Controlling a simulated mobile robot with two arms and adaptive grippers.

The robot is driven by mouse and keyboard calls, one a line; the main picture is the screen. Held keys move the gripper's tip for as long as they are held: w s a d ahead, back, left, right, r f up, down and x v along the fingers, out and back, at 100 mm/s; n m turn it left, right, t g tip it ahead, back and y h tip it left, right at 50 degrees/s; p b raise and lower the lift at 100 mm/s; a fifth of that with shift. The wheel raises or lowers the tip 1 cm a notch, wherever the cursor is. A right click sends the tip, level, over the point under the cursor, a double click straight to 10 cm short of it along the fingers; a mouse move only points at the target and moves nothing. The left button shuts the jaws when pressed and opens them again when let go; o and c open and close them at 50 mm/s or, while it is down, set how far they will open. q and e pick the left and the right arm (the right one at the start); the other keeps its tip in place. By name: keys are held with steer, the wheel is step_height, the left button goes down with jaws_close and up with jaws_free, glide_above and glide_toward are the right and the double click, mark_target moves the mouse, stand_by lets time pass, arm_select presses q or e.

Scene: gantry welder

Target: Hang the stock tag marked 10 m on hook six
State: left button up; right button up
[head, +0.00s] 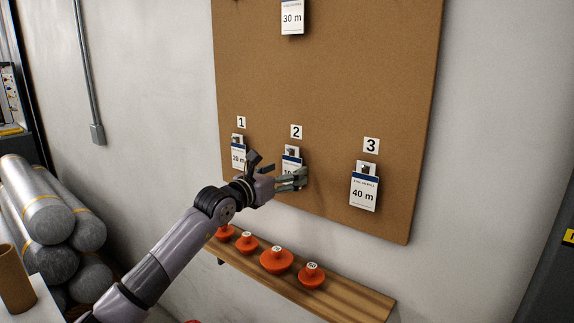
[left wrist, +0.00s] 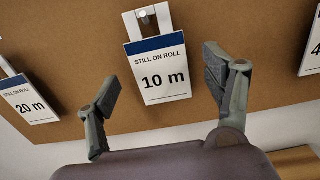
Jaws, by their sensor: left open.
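The 10 m stock tag (left wrist: 158,81) is white with a blue band and hangs from a metal hook (left wrist: 146,16) on the brown board. In the head view the tag (head: 290,158) hangs under number plate 2 (head: 296,131), partly hidden by my gripper. My left gripper (head: 278,168) is in front of it, open and empty. In the left wrist view its two fingers stand apart on either side of the tag, with no visible grip on it. Hook six cannot be made out in either view. My right gripper is not in view.
A 20 m tag (head: 238,156) hangs under plate 1 and a 40 m tag (head: 364,190) under plate 3. A 30 m tag (head: 292,18) hangs higher on the board (head: 335,85). A wooden shelf (head: 350,298) with several orange knobs runs below. Metal rolls (head: 45,215) are stacked left.

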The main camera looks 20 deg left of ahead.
arm_select(q)
steer(key=shift+w+d, duration=0.25)
steer(key=shift+w, duration=0.35)
steer(key=c, duration=1.4)
